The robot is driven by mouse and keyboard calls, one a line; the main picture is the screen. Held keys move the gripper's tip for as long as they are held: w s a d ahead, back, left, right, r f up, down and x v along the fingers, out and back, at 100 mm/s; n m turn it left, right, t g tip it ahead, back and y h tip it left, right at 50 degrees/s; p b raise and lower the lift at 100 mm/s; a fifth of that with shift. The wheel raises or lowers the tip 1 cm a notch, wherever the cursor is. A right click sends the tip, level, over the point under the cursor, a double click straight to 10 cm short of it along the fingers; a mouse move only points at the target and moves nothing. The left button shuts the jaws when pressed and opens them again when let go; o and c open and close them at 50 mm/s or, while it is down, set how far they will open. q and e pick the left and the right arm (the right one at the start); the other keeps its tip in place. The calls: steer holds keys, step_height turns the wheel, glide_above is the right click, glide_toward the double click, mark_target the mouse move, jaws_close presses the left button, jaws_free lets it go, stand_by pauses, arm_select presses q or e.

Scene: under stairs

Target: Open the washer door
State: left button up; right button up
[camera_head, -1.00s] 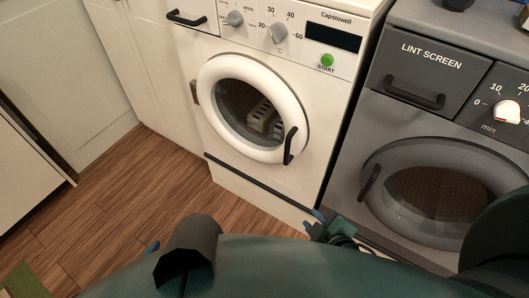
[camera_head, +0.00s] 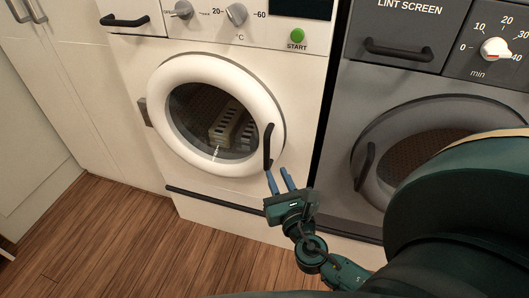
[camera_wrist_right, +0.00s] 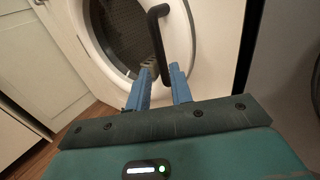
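The white washer (camera_head: 125,60) stands in the middle of the head view. Its round door (camera_head: 170,81) is closed, with a white rim and dark glass. A black vertical handle (camera_head: 268,147) sits on the door's right side, and it also shows in the right wrist view (camera_wrist_right: 157,42). My right gripper (camera_head: 280,174) is just below the handle's lower end, with its two blue fingers apart and nothing between them. In the right wrist view the fingers (camera_wrist_right: 158,77) point toward the handle's lower part; I cannot tell whether they touch it. My left gripper is not in view.
A grey dryer (camera_head: 345,110) with its own round door and handle (camera_head: 365,166) stands close on the right. White cabinets (camera_head: 50,90) are on the left. The wooden floor (camera_head: 110,235) in front is clear. A light block-shaped item (camera_head: 228,128) shows behind the washer glass.

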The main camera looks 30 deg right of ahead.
mark_target(268, 155)
steer(key=x, duration=0.9)
steer(key=shift+w, duration=0.25)
steer(key=shift+c, duration=0.3)
jaws_close()
steer(key=shift+f, duration=0.1)
stand_by(0.5)
